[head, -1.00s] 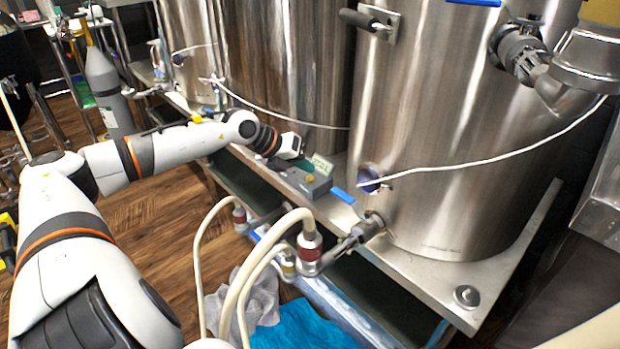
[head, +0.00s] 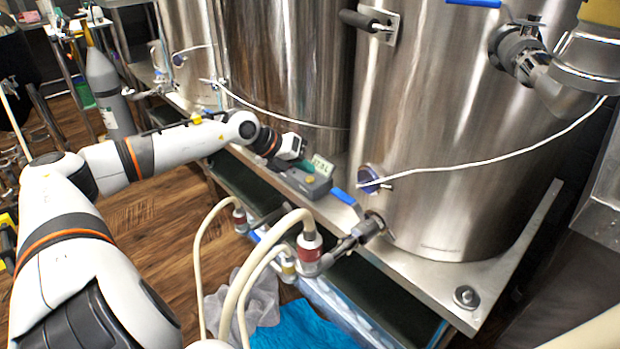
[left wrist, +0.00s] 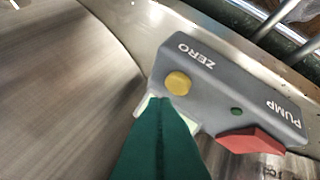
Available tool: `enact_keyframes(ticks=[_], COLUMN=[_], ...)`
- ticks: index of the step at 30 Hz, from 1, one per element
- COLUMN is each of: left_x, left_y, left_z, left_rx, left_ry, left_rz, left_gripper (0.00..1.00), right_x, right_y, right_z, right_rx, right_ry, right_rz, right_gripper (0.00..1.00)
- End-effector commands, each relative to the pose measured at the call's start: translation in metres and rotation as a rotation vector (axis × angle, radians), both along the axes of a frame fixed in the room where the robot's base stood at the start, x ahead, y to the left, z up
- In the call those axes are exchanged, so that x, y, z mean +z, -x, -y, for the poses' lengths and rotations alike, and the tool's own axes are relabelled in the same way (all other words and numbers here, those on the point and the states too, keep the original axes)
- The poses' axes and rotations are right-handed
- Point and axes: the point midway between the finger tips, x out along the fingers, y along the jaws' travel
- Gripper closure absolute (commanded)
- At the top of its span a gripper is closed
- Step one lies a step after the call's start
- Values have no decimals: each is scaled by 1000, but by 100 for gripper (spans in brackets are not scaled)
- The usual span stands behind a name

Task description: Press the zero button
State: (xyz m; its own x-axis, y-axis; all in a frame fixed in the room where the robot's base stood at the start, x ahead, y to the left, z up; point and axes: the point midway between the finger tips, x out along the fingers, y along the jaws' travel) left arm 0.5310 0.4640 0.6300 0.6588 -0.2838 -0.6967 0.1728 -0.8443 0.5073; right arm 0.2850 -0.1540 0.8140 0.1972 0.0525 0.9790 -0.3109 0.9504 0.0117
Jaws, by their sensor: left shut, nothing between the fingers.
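The grey control box (head: 305,182) sits on the steel stand between the tanks. In the left wrist view the box (left wrist: 225,90) shows the labels ZERO and PUMP. The round yellow zero button (left wrist: 178,83) is near the ZERO label, and a red switch (left wrist: 250,140) is near the PUMP label. A small green light (left wrist: 236,111) is between them. My left gripper (head: 303,164) is shut and empty. Its green fingers (left wrist: 160,110) point at the box, with the tips just short of the yellow button in the picture. I cannot tell whether they touch the box. My right gripper is not in view.
Large steel tanks (head: 440,130) rise behind. A blue-handled valve (head: 343,195) and a hose fitting (head: 309,245) are to the right and front of the box. A white cable (head: 480,160) crosses the tank.

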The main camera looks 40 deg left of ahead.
Motion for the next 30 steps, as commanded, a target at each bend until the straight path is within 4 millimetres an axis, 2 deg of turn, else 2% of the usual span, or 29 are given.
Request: enact_keyframes(ticks=[20,30], left_x=[0,-9], left_y=[0,0], left_z=[0,0], left_rx=[0,0], left_ry=[0,0], left_rz=[0,0], left_gripper=[100,100], right_x=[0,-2], right_y=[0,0], right_z=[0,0], right_rx=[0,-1], right_ry=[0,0], right_rz=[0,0], right_gripper=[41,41])
